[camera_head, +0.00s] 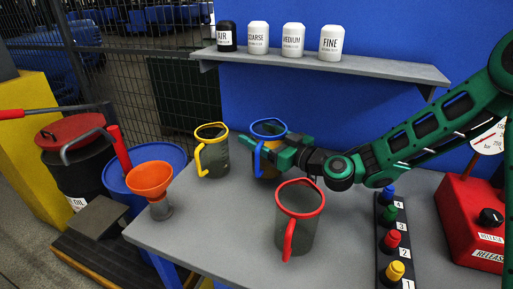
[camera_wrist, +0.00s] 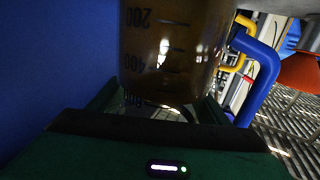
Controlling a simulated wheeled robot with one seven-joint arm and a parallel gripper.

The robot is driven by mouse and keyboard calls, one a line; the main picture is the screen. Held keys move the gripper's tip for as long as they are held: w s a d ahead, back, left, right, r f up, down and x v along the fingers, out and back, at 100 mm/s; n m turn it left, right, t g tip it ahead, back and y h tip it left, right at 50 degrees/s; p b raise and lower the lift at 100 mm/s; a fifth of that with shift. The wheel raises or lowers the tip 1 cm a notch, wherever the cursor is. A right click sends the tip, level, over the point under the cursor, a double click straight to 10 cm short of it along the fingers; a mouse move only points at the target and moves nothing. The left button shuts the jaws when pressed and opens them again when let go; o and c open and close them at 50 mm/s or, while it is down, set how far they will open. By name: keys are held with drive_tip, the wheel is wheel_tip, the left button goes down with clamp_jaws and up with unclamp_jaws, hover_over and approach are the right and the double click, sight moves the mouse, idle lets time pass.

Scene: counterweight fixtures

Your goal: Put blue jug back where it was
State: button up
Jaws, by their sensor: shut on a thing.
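The blue jug (camera_head: 268,127), with a blue rim and blue handle, is at the back of the grey table near the blue wall. It holds amber liquid. My gripper (camera_head: 283,152) reaches in from the right and is shut on the jug's body. In the wrist view the jug's clear wall (camera_wrist: 170,50) with printed marks fills the middle, between my fingers (camera_wrist: 155,105). Its blue handle (camera_wrist: 258,75) shows at the right.
A yellow-rimmed jug (camera_head: 214,155) stands left of the blue one, and a red-rimmed jug (camera_head: 300,215) stands in front. An orange funnel (camera_head: 150,178) is at the table's left edge. A peg strip (camera_head: 392,240) and a red gauge box (camera_head: 470,220) are right. A shelf (camera_head: 320,64) holds white canisters above.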

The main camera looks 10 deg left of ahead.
drive_tip(key=shift+f, duration=2)
drive_tip(key=o, duration=1.7)
drive_tip(key=shift+o, duration=0.2)
drive_tip(key=shift+s, duration=0.1)
hover_over(278, 175)
drive_tip(key=shift+w, duration=0.25)
